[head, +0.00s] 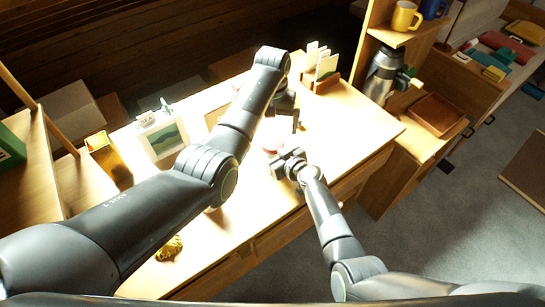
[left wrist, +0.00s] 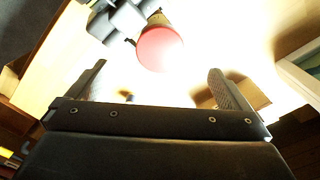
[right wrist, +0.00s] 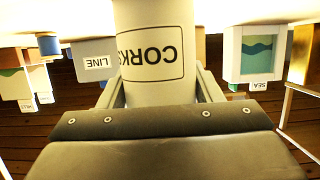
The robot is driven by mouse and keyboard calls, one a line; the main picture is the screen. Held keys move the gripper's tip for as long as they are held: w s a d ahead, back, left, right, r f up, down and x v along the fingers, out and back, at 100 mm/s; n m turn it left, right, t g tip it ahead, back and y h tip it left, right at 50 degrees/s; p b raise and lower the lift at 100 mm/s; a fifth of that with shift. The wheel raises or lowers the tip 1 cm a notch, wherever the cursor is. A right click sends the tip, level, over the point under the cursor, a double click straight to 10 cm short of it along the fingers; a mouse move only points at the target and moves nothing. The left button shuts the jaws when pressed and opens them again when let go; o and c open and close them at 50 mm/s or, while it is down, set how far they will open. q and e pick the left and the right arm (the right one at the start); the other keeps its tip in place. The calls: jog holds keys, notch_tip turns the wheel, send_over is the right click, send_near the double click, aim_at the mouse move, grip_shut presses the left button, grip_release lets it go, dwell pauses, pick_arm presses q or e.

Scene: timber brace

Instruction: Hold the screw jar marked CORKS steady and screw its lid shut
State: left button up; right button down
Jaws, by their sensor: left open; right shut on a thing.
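The screw jar marked CORKS (right wrist: 155,45) fills the middle of the right wrist view, its label upside down there. My right gripper (head: 279,164) is shut around its body on the table; its fingers (right wrist: 160,90) lie on both sides. My left gripper (head: 297,122) is open and empty, above and beyond the jar. Its fingers (left wrist: 158,85) are spread, with the lid ahead of them and not between them.
On the bright table (head: 245,207) stand a framed SEA picture (head: 163,139), a gold open box (head: 107,160) and a card rack (head: 322,78). A yellow crumpled thing (head: 169,247) lies near the front edge. A flask (head: 381,77) and wooden tray (head: 436,113) stand at the right.

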pick_arm(q)
notch_tip(320, 180, up, 10)
jog(key=shift+f, duration=0.2)
pick_arm(e)
jog(key=shift+c, duration=1.8)
grip_release()
jog(key=p+v, duration=0.3)
jog(key=v, duration=0.3)
jog(key=shift+r, duration=0.15)
pick_arm(q)
notch_tip(320, 180, up, 6)
jog(key=p, duration=0.2)
jog(key=shift+f+p, duration=0.2)
jog(key=shift+p, duration=0.1)
pick_arm(e)
jog(key=v, duration=1.1)
jog(key=shift+d, duration=0.2)
jog(key=shift+s, duration=0.1)
